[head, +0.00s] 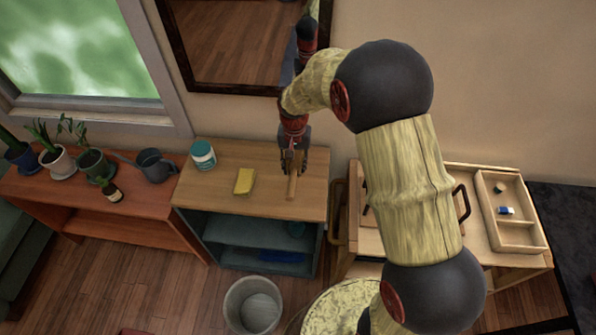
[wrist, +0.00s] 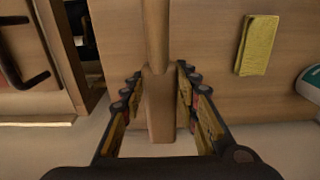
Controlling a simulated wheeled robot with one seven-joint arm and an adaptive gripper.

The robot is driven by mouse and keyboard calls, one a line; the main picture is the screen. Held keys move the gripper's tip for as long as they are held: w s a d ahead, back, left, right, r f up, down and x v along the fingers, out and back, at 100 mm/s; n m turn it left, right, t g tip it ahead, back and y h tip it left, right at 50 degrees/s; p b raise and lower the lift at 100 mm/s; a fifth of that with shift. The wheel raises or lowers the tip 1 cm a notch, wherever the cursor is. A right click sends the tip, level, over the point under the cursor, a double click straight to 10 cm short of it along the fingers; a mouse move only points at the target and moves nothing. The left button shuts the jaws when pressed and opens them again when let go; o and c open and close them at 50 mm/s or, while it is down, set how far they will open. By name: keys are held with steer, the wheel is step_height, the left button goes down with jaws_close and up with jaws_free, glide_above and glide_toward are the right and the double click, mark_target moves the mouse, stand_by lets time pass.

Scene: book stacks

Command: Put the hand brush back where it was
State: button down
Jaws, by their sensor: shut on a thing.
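The hand brush (head: 291,187) shows as a pale wooden piece below my gripper (head: 293,163), over the right part of the cabinet's wooden top (head: 218,193). In the wrist view the brush (wrist: 159,108) lies between the fingers of my gripper (wrist: 159,95), its narrower part pointing to the top of the picture. My gripper is shut on it. I see no bristles. I cannot tell whether the brush touches the cabinet top or hangs just above it.
A yellow sponge (head: 245,181) and a white-and-teal tub (head: 203,155) stand left on the cabinet top. A watering can (head: 154,166) and potted plants are further left. A cart with a divided tray (head: 516,234) stands right, a bin (head: 252,306) in front.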

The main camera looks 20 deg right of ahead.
mark_target(298, 165)
steer(key=f, duration=0.1)
steer(key=w+d+f, duration=0.1)
steer(key=w+f, duration=0.1)
steer(key=shift+w+d+f+b, duration=0.1)
steer(key=shift+d+f+b, duration=0.1)
steer(key=shift+d+b, duration=0.15)
steer(key=shift+w+f+b, duration=0.1)
steer(key=shift+f+b, duration=0.2)
steer(key=shift+f, duration=1.2)
steer(key=shift+f, duration=0.15)
steer(key=c, duration=1.3)
jaws_free()
steer(key=shift+c, duration=0.2)
